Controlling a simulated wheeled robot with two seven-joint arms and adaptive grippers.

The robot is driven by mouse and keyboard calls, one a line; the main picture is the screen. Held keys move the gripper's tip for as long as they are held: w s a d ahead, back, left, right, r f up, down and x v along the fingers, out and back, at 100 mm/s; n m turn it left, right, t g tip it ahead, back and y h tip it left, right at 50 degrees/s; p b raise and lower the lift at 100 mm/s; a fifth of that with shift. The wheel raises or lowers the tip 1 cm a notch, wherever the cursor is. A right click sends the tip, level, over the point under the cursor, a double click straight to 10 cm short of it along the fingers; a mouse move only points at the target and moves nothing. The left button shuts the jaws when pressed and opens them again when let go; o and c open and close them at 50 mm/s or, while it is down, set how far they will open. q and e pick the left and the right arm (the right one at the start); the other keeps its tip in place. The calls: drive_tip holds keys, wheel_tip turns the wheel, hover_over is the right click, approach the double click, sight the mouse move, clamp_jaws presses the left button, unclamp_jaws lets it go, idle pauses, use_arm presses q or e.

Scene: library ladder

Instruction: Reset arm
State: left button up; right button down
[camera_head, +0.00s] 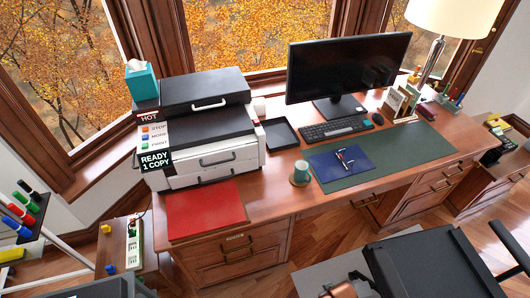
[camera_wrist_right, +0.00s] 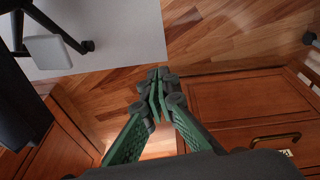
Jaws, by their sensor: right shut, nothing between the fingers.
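My right gripper (camera_wrist_right: 159,80) shows in the right wrist view. Its green-padded fingers meet at the dark tips, and nothing is between them. The tips are in front of the wooden floor (camera_wrist_right: 225,45), between wooden drawer fronts (camera_wrist_right: 245,105) on the right and a wooden cabinet side on the left.
The desk (camera_head: 275,185) holds a printer (camera_head: 215,150), red folder (camera_head: 205,208), mug (camera_head: 300,173), green mat (camera_head: 400,150), keyboard (camera_head: 335,128) and monitor (camera_head: 350,68). A black chair (camera_head: 440,265) stands in front. A whiteboard-marker stand (camera_head: 25,215) is at left.

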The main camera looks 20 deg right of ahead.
drive_tip(key=s+f, duration=0.4)
drive_tip(key=f, duration=0.9)
drive_tip(key=s+f+n+g+p, duration=0.1)
drive_tip(key=s+f+g, duration=0.1)
drive_tip(key=s+f, duration=1.6)
drive_tip(key=shift+s+a, duration=0.45)
drive_tip(key=shift+s, duration=0.75)
